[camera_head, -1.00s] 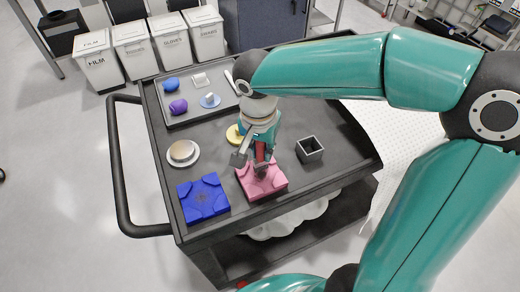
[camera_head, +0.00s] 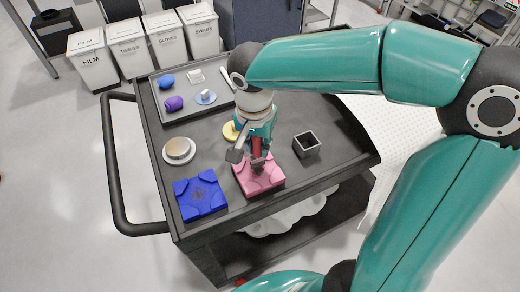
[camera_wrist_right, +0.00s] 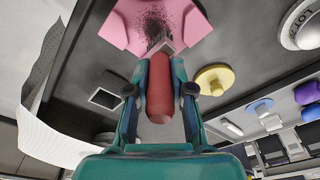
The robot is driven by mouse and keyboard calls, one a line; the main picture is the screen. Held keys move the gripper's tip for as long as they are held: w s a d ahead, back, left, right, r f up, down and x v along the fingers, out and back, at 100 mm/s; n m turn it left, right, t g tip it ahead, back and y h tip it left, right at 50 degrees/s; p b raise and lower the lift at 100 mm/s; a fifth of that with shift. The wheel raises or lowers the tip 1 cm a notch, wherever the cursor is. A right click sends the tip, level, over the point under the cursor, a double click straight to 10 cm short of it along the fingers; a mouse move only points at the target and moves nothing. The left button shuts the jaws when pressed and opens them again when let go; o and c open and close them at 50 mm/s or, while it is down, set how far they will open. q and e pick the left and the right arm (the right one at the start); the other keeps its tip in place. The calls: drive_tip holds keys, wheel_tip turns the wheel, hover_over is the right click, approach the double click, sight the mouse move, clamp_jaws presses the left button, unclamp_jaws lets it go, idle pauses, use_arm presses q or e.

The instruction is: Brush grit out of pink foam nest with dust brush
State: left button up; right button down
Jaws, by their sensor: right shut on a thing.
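The pink foam nest (camera_head: 262,184) lies on the black cart top near its front edge, and it also shows in the right wrist view (camera_wrist_right: 122,28). Dark grit (camera_wrist_right: 168,20) is spread over its middle. My right gripper (camera_wrist_right: 158,90) is shut on the red handle of the dust brush (camera_wrist_right: 159,80). The brush's dark bristles point at the nest and appear to be at the grit; exact contact I cannot tell. In the head view the right gripper (camera_head: 254,150) is above the nest and partly hides it. My left gripper does not show.
A blue foam nest (camera_head: 200,195) with dark specks sits left of the pink one. A dark open square box (camera_head: 306,145) stands to the right. A yellow disc (camera_head: 231,131) and a round pale object on a white dish (camera_head: 178,151) are nearby. A tray (camera_head: 185,113) holds small items behind.

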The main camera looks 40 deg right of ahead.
drive_tip(key=shift+w, duration=0.2)
drive_tip(key=shift+r, duration=0.1)
drive_tip(key=shift+r+p, duration=0.3)
drive_tip(key=shift+p, duration=0.05)
drive_tip(key=shift+r+p, duration=1.95)
drive_tip(key=shift+r, duration=0.65)
drive_tip(key=shift+r+p, duration=1.2)
drive_tip(key=shift+r, duration=0.35)
drive_tip(key=shift+f, duration=0.15)
drive_tip(key=f+b, duration=0.2)
drive_tip(key=a+f+b, duration=0.1)
drive_tip(key=f+b, duration=0.1)
drive_tip(key=f, duration=0.1)
drive_tip(key=f+b, duration=0.2)
drive_tip(key=shift+w+a+f+b, duration=0.1)
drive_tip(key=shift+a+f+b, duration=0.15)
drive_tip(key=shift+b, duration=0.15)
